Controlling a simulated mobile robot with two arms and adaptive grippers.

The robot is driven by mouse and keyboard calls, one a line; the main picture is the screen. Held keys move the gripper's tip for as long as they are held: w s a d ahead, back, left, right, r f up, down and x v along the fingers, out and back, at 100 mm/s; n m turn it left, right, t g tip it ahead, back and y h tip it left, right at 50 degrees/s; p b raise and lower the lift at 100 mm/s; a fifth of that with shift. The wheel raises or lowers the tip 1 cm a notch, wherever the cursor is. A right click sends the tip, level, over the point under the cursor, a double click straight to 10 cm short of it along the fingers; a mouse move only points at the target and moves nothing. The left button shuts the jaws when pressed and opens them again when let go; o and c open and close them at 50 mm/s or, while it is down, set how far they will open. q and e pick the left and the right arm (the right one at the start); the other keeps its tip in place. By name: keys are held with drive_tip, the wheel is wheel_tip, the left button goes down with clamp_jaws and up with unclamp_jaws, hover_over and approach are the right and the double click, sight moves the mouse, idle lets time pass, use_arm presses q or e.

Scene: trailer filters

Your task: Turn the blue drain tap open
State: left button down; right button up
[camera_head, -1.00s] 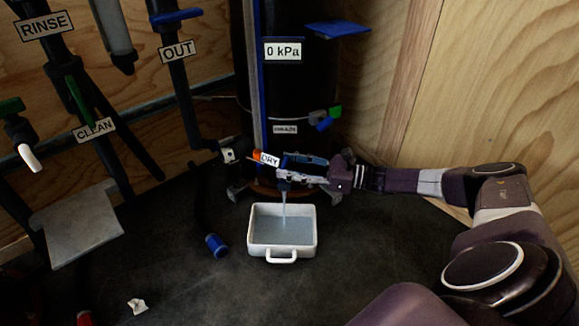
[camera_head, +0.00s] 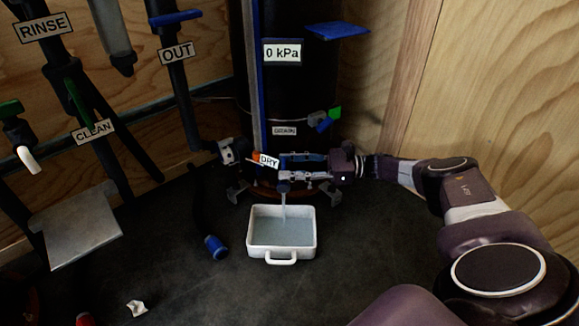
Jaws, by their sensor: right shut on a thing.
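The blue drain tap (camera_head: 283,187) sits low on the front of the black filter vessel (camera_head: 285,95), mostly hidden by my gripper. My right gripper (camera_head: 290,167) reaches in from the right and is shut at the tap, its fingers pointing left. Pale water runs from the tap's outlet down into a white tray (camera_head: 315,247) on the floor. The tray holds greyish liquid. The tap handle's exact angle is hidden between the fingers. My left gripper is not in view.
A "DRY" tag (camera_head: 268,160) with an orange part hangs just left of my fingers. A blue-ended hose (camera_head: 215,246) lies left of the tray. Pipes with "OUT" (camera_head: 177,52) and "RINSE" (camera_head: 44,27) labels stand at the left. A grey plate (camera_head: 80,235) is at lower left. The floor right of the tray is clear.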

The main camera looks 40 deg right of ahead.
drive_tip(key=shift+r, duration=0.15)
drive_tip(key=o, duration=1.2)
drive_tip(key=shift+c, duration=0.2)
drive_tip(key=v, duration=0.7)
drive_tip(key=shift+d, duration=0.15)
drive_tip(key=shift+s, duration=0.2)
